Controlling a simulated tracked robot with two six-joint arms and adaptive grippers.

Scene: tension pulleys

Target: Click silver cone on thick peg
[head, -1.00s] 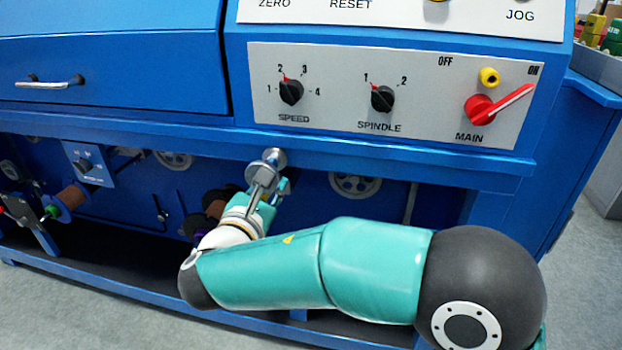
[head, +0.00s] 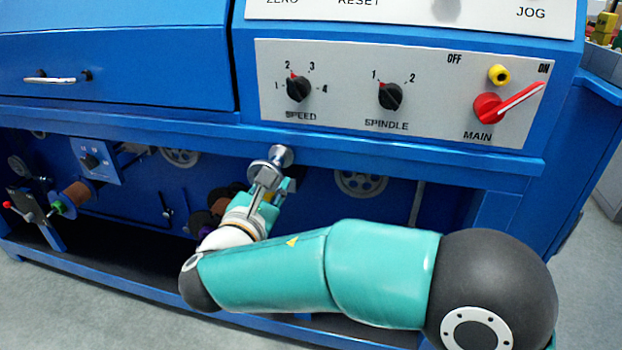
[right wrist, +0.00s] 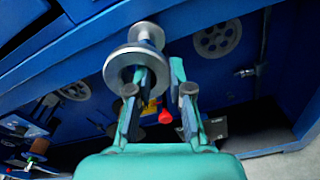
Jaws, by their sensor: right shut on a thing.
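The silver cone (head: 280,156) is a shiny metal piece with a small round end and a wider disc. My right gripper (head: 268,184) is shut on it just below the front ledge of the blue machine. In the right wrist view the silver cone (right wrist: 134,62) sits at the fingertips of my right gripper (right wrist: 158,86), mostly toward the left finger, with its wide disc toward the camera. I cannot tell whether it touches the machine. I cannot make out the thick peg. My left gripper is not in view.
The blue ledge (head: 420,165) runs above the recess. Spoked wheels (head: 360,184), a brown spool (head: 74,195) and a lever with a red ball (head: 8,205) are in the recess. The control panel (head: 340,110) with its red MAIN switch (head: 490,107) is above.

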